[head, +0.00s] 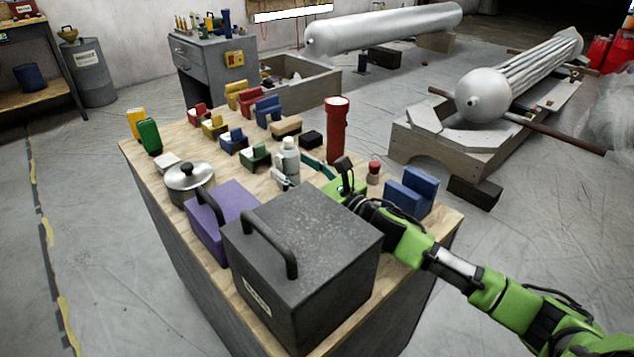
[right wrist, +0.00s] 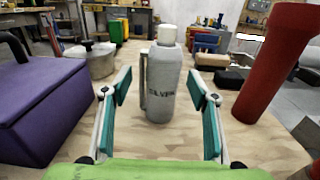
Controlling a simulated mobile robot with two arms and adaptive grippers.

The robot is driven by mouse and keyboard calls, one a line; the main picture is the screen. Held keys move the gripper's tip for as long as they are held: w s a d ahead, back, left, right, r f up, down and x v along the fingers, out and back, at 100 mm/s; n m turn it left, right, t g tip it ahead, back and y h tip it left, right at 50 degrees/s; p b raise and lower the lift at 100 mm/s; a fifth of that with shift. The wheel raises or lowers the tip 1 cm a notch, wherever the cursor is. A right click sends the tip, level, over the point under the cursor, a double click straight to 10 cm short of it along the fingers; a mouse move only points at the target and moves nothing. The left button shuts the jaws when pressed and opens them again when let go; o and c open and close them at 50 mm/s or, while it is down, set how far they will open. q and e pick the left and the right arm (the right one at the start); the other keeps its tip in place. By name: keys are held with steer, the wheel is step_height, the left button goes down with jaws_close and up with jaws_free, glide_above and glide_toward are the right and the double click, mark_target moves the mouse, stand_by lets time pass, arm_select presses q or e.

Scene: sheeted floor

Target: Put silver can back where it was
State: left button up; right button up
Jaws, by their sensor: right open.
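The silver can (head: 290,157) is a grey bottle-like can with a pale cap and a side handle. In the right wrist view one finger is left of the can and one right, with gaps on both sides. I cannot tell how far the can is between the fingertips. My left gripper is out of view.
A red cylinder (head: 337,130) stands close on the right. A purple box (head: 222,217), a dark grey box (head: 310,240) and a lidded pot (head: 190,180) crowd the near left. Several small coloured items, including a green one (head: 255,155), stand behind the can.

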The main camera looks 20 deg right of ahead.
steer(key=shift+v, duration=5.3)
steer(key=shift+r, duration=0.1)
